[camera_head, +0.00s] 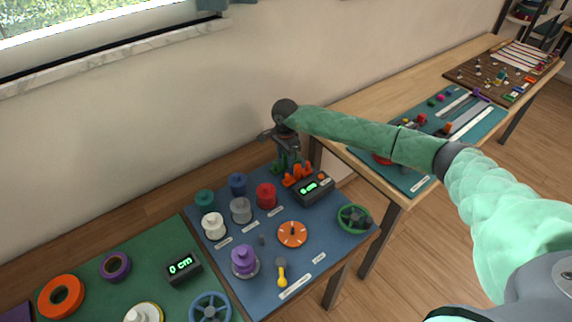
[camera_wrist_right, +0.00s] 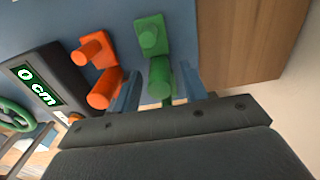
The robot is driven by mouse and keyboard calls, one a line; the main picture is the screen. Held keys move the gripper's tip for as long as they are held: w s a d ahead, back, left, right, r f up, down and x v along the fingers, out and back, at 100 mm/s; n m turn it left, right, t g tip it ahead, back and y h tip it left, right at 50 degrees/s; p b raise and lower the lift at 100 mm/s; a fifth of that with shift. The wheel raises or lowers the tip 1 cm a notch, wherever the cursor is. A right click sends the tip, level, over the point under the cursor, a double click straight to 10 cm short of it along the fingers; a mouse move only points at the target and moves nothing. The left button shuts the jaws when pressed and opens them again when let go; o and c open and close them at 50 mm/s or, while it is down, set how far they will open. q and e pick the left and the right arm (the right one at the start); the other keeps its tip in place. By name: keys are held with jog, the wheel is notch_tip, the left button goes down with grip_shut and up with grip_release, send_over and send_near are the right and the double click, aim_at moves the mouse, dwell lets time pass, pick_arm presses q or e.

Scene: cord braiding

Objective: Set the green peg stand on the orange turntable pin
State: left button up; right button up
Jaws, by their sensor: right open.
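The green peg stand (camera_head: 279,168) is at the back of the blue mat, partly hidden by my right gripper (camera_head: 285,157). In the right wrist view, the green peg stand (camera_wrist_right: 159,75) lies between the two open fingers of my right gripper (camera_wrist_right: 163,85), with a visible gap on its right side. Its top peg and lower block show. The orange turntable (camera_head: 292,234) sits on the front half of the mat with a small dark pin mark at its middle. My left gripper is out of view.
An orange peg stand (camera_wrist_right: 97,70) is close to the left finger in the wrist view. A black "0 cm" display (camera_head: 314,188) stands to the right. Several spools, including a red one (camera_head: 266,196), are left of it. A green wheel (camera_head: 354,219) is at the mat's right edge.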

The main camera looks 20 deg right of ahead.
aim_at(285, 154)
jog(key=shift+c, duration=0.4)
jog(key=c, duration=0.8)
jog(key=shift+r+p, duration=0.35)
jog(key=shift+r, duration=3.2)
